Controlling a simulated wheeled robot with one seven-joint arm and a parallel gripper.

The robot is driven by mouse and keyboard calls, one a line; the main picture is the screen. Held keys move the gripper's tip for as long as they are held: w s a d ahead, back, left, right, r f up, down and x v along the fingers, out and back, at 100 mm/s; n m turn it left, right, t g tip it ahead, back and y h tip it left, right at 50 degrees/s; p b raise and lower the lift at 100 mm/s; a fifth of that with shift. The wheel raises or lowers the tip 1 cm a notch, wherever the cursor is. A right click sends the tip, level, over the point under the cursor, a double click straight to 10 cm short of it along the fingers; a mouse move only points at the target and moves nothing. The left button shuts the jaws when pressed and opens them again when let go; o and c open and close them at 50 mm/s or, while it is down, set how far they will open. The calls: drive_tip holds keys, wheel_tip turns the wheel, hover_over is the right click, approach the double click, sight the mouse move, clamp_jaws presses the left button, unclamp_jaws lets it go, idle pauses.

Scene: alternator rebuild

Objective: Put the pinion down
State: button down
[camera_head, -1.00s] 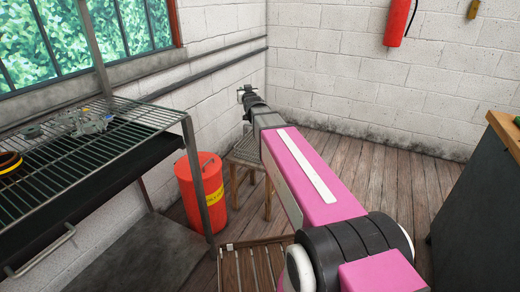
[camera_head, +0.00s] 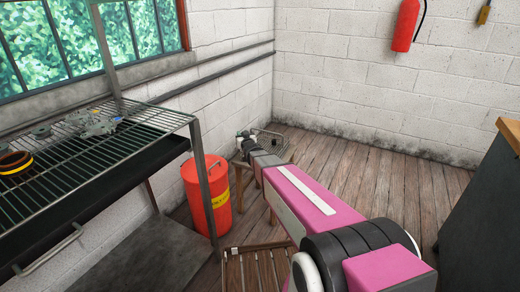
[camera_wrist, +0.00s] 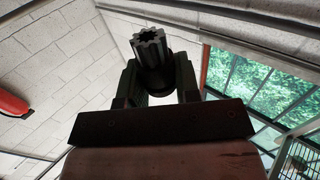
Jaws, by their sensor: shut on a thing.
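The pinion (camera_wrist: 150,45), a grey toothed gear with a dark round part below it, is between the fingers of my gripper (camera_wrist: 157,78) in the wrist view. My gripper is shut on it, and its toothed end sticks out past the fingertips. In the head view my gripper (camera_head: 245,138) is far off at the end of the pink arm, low over a wooden stool (camera_head: 240,190). The pinion is too small to make out there. Whether it touches anything below cannot be told.
A red drum (camera_head: 208,195) stands left of the stool. A wire rack (camera_head: 75,150) with metal parts is at left, a slatted wooden piece (camera_head: 262,268) low in front, a dark cabinet (camera_head: 485,210) at right.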

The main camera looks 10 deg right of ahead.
drive_tip(key=w+d+f, duration=0.2)
drive_tip(key=d+f, duration=0.6)
drive_tip(key=f, duration=0.1)
drive_tip(key=shift+w, duration=0.4)
drive_tip(key=shift+f, duration=0.6)
drive_tip(key=c, duration=0.8)
unclamp_jaws()
